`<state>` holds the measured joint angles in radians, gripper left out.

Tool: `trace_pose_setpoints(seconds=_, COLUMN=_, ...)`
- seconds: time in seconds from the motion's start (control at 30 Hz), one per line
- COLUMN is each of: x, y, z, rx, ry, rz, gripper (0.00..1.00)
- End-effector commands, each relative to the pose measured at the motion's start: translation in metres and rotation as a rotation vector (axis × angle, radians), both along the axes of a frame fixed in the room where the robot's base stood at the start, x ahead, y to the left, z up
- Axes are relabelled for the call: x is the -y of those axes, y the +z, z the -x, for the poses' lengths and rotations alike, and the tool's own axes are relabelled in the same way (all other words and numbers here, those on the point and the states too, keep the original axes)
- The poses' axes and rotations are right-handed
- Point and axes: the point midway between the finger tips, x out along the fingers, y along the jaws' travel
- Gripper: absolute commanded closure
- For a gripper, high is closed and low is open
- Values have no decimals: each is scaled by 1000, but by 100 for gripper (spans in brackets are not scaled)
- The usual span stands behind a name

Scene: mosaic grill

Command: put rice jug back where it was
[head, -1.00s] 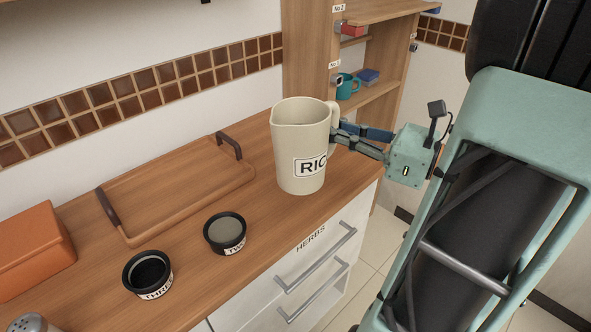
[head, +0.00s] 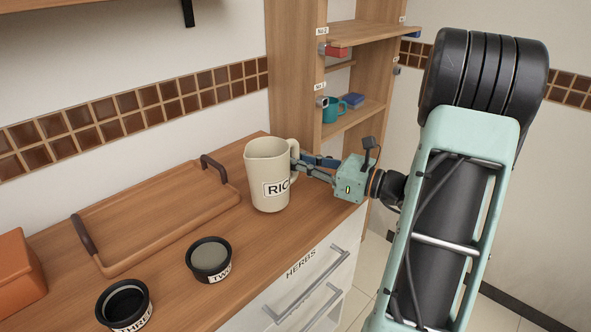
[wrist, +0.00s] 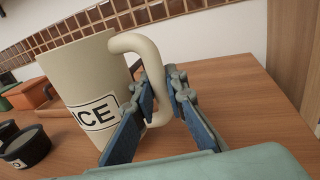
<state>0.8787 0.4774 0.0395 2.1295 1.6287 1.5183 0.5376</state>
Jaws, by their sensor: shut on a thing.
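The rice jug (head: 262,165) is cream with a black-framed label, partly readable as rice. It is upright at the right part of the wooden counter, right of the tray; I cannot tell whether its base touches the counter. My gripper (head: 299,163) comes from the right and is shut on the jug's handle. In the wrist view the jug (wrist: 95,75) fills the left half, and the blue-padded fingers of my gripper (wrist: 160,100) are on both sides of the handle's lower part.
A wooden tray (head: 117,262) with dark handles lies left of the jug. Black bowls labelled two (head: 209,258) and three (head: 125,303) stand in front. An orange box (head: 17,275) is at the left. An open shelf unit (head: 293,75) with a teal mug (head: 333,112) rises behind.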

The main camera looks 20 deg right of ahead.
Motion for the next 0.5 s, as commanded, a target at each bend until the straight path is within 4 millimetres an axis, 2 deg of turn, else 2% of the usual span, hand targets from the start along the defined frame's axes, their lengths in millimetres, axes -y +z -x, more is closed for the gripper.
trace_pose_setpoints(seconds=0.03, x=0, y=-11, z=0, rx=0, ry=-1, rz=-4, gripper=100)
trace_pose_setpoints(seconds=0.1, x=0, y=-17, z=0, rx=1, ry=-1, rz=-4, gripper=100)
trace_pose_setpoints(seconds=0.5, x=0, y=-21, z=0, rx=2, ry=-1, rz=-2, gripper=100)
